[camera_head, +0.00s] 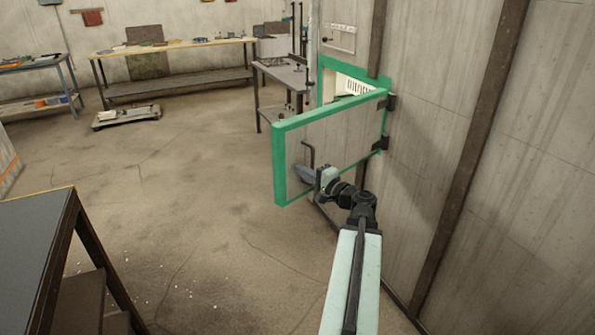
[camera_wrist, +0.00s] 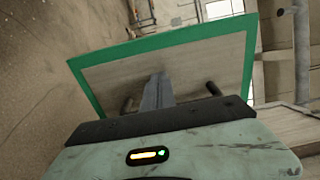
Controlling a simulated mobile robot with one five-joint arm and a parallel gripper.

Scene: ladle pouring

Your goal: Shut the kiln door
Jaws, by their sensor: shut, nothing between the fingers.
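The kiln door (camera_head: 335,138) is a grey panel with a green border. It stands open, jutting out from the wall on two dark hinges at its right edge. Behind it shows the green-framed kiln opening (camera_head: 351,84) with a pale interior. My gripper (camera_head: 305,173) is shut and empty, in front of the door's near face by the dark bar handle (camera_head: 309,152). In the wrist view the door (camera_wrist: 195,62) fills the middle, and my fingers (camera_wrist: 157,91) point at it between two dark handle ends (camera_wrist: 213,88). I cannot tell whether they touch it.
The panelled wall (camera_head: 445,130) with brown posts runs close along my right. A dark-topped table (camera_head: 35,230) stands at the near left. A grey metal table (camera_head: 284,76) stands beyond the door. The floor (camera_head: 190,200) left of the door is open.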

